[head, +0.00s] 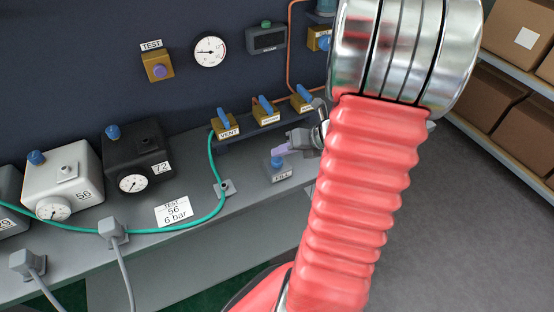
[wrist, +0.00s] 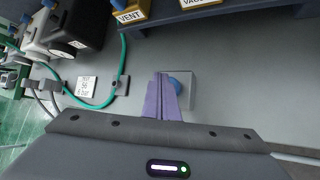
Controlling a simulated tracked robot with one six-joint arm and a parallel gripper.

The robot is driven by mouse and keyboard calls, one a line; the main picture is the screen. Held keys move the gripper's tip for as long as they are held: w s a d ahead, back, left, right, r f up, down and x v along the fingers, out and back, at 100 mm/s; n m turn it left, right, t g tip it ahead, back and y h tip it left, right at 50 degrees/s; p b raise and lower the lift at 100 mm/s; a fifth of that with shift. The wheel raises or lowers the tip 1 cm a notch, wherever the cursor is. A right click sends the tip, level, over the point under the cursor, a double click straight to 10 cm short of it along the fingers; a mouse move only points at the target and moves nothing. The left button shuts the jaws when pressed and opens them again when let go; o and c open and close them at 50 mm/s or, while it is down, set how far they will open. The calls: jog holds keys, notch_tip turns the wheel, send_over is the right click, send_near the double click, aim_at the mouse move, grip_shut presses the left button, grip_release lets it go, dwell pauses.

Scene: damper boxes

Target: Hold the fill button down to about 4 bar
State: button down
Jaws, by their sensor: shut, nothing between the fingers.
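The fill button is a blue knob on a small grey box labelled FILL (head: 279,172), on the grey bench. In the wrist view the blue knob (wrist: 182,84) shows just right of my fingertips, partly hidden by them. My gripper (head: 279,150) has purple fingers, shut and empty, at the top of the box. In the wrist view the shut fingers (wrist: 165,88) overlap the box; I cannot tell whether they touch or press the knob. The round wall gauge (head: 210,51) has its needle pointing left; its figures are too small to read.
Valves with blue handles, one labelled VENT (head: 228,125), stand behind the button. A green hose (head: 213,165) runs left past the white box 56 (head: 72,170) and black box 72 (head: 135,155). A card (head: 174,211) reads TEST 56, 6 bar. Shelves with cartons (head: 515,28) stand right.

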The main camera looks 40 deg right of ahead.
aim_at(281, 161)
jog(key=shift+f, duration=0.1)
dwell(0.4)
jog(key=shift+f, duration=0.3)
jog(key=shift+f, duration=0.55)
dwell(1.1)
jog(key=shift+r, duration=1)
jog(key=shift+r, duration=2.5)
dwell(1.7)
